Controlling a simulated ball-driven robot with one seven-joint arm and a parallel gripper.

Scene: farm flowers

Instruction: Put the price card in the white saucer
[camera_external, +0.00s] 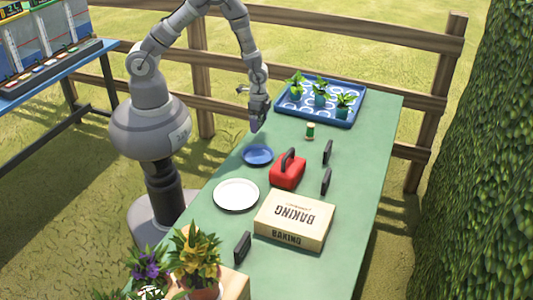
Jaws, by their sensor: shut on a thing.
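My gripper (259,116) is above the far left edge of the green table, beyond the blue saucer. It is shut on a small dark, flat thing (255,126) that looks like a price card; its face is too small to read. The white saucer (236,195) lies flat and empty on the table, nearer the camera than the blue saucer and well apart from my gripper. Similar dark cards stand upright on the table: one at the front (242,247) and two on the right (327,152) (325,181).
The blue saucer (257,154) lies between my gripper and the white saucer. A red watering can or box with a dark handle (287,172) and a baking box (294,222) stand to the right. A blue seedling tray (343,122) is at the back; potted flowers (196,257) are in front.

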